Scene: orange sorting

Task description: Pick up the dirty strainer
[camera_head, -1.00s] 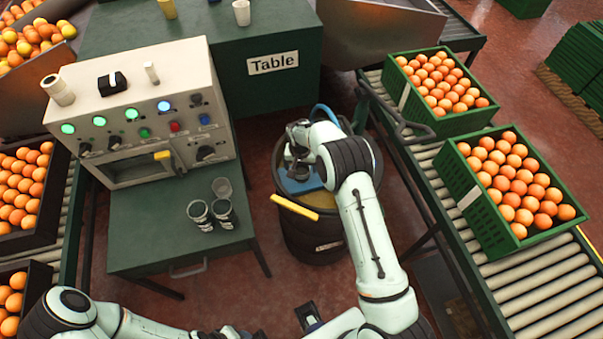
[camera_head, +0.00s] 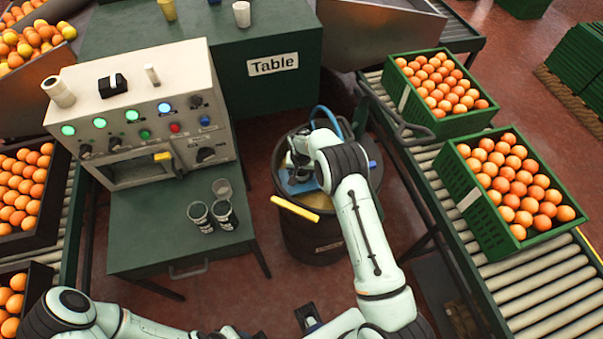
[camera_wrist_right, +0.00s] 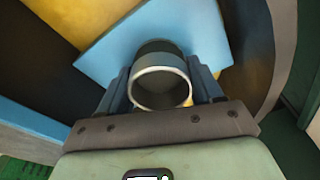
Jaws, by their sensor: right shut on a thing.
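My right gripper (camera_head: 298,160) is over the dark round barrel. In the right wrist view its two blue-grey fingers (camera_wrist_right: 162,92) are shut on the sides of a grey, round, hollow thing with a pale rim, which I take to be the strainer (camera_wrist_right: 160,72). Its open end faces the camera. Dirt on it is too small to tell. In the head view the arm and gripper mostly hide it. My left arm lies along the bottom edge; its jaws do not show clearly.
The barrel (camera_head: 303,238) holds blue and yellow pieces; a yellow bar (camera_head: 296,208) lies across its rim. Several grey cups (camera_head: 222,214) stand on the small green table (camera_head: 150,230) at left. A roller conveyor (camera_head: 535,275) with green orange-filled crates (camera_head: 477,195) runs at right.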

